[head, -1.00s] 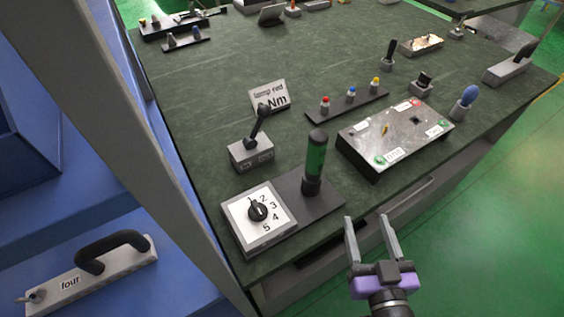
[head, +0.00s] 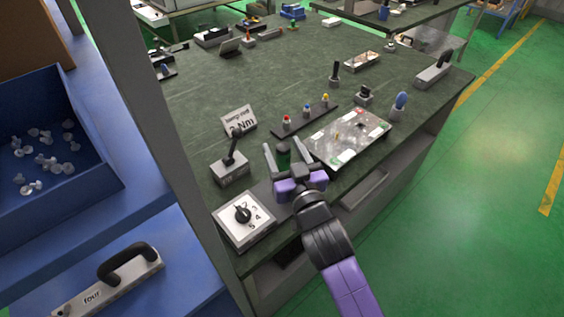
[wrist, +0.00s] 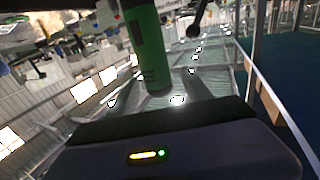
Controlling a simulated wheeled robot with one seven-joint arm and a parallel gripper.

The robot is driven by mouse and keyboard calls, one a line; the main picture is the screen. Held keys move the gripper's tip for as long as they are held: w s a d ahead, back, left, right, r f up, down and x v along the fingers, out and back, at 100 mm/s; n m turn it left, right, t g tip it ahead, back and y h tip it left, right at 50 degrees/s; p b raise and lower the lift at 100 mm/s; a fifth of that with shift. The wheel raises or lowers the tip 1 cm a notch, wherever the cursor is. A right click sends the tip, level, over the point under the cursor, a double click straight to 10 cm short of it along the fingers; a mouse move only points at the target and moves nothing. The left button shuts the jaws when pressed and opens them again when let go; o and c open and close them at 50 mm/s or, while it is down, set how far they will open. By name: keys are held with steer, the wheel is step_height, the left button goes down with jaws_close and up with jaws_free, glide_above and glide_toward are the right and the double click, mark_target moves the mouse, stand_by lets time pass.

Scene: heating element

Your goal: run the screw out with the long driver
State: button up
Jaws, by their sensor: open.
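A driver with a green handle and dark cap (head: 283,153) stands upright in a dark base beside the numbered dial box. My gripper (head: 283,148) is open, with one grey finger on each side of the handle in the head view. The green handle also shows close up in the wrist view (wrist: 147,45). I cannot tell whether the fingers touch it. A metal panel (head: 345,148) lies to the right with labels and a small brass-coloured piece (head: 337,136) standing on it. I cannot tell whether that piece is the screw.
The dial box (head: 243,217) is at the front corner, and a box with a black lever (head: 231,172) and a Nm sign (head: 240,121) are behind it. A strip with coloured knobs (head: 306,118) lies behind the panel. The bench's left middle is clear.

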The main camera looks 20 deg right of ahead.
steer(key=w, duration=0.3)
steer(key=shift+w+d, duration=0.15)
jaws_close()
steer(key=shift+r, duration=0.1)
stand_by(1.2)
